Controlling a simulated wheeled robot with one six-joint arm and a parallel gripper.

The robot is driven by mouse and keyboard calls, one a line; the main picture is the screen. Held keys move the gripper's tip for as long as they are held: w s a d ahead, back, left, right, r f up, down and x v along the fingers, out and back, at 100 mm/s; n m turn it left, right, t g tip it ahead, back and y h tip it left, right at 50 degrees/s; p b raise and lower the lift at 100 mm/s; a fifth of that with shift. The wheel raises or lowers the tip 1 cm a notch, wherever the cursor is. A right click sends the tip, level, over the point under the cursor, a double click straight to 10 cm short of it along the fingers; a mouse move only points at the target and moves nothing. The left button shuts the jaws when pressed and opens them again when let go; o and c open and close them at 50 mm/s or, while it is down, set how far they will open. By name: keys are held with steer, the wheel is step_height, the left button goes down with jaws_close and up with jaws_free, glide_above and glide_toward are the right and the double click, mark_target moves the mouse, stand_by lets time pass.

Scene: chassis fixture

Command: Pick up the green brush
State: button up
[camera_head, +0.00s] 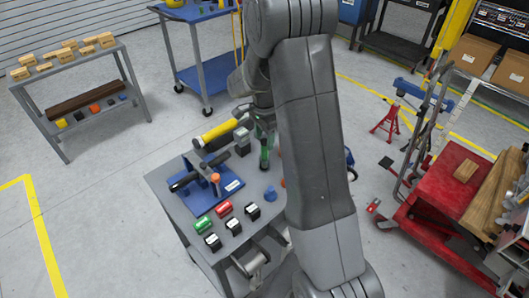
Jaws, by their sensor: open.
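A slim green item (264,158), which looks like the green brush, stands roughly upright at the back of the grey work table (165,178). My gripper (262,128) is above and right at its top, partly hidden by my own arm. The jaws are open. I cannot tell whether they touch the green item or stand around it. My large grey arm hides the right part of the table.
A blue fixture (213,189) with an orange-topped pin fills the table's middle. A yellow roller (221,130) lies behind it. Red (223,208) and green (203,225) cylinders and several black blocks stand in front. A red cart (452,190) stands at right.

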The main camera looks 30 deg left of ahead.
mark_target(265, 147)
steer(key=shift+w+f+p, duration=0.15)
steer(key=shift+f+p, duration=0.6)
steer(key=shift+f, duration=1.85)
steer(key=shift+c, duration=0.4)
steer(key=c, duration=1)
